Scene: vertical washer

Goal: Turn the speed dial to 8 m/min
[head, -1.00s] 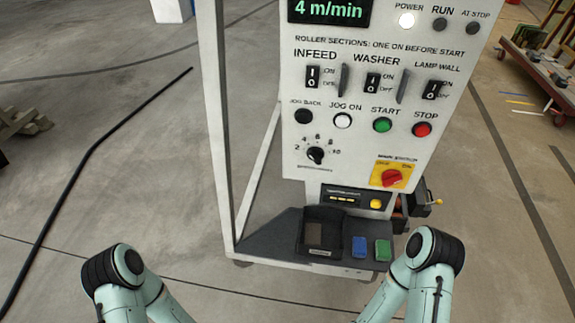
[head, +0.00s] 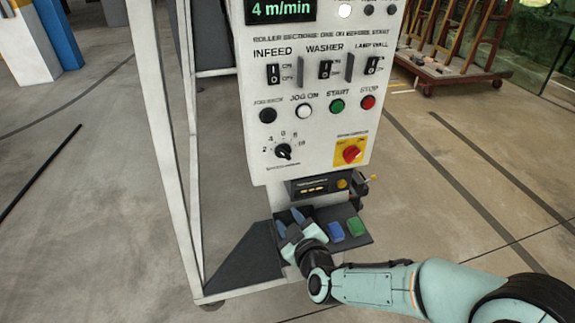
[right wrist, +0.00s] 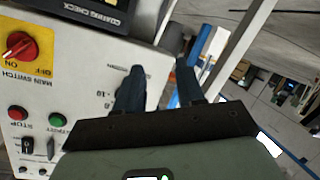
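The black speed dial (head: 283,151) is on the white control panel (head: 318,140), with numbers around it. The display (head: 281,10) at the top reads 4 m/min. My right gripper (head: 289,220) is open and empty, its two fingers pointing up below the dial, in front of the tray area. In the right wrist view the fingers of my right gripper (right wrist: 158,76) are apart with nothing between them. Some of the dial's numbers (right wrist: 104,98) show beside one finger there; the dial itself is hidden. My left gripper is out of view.
A red main switch (head: 351,153) on a yellow plate is right of the dial. Several buttons and switches sit above. Blue (head: 335,231) and green (head: 356,227) blocks lie on the dark shelf (head: 240,264) beside my gripper. A white frame post (head: 160,130) stands on the left.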

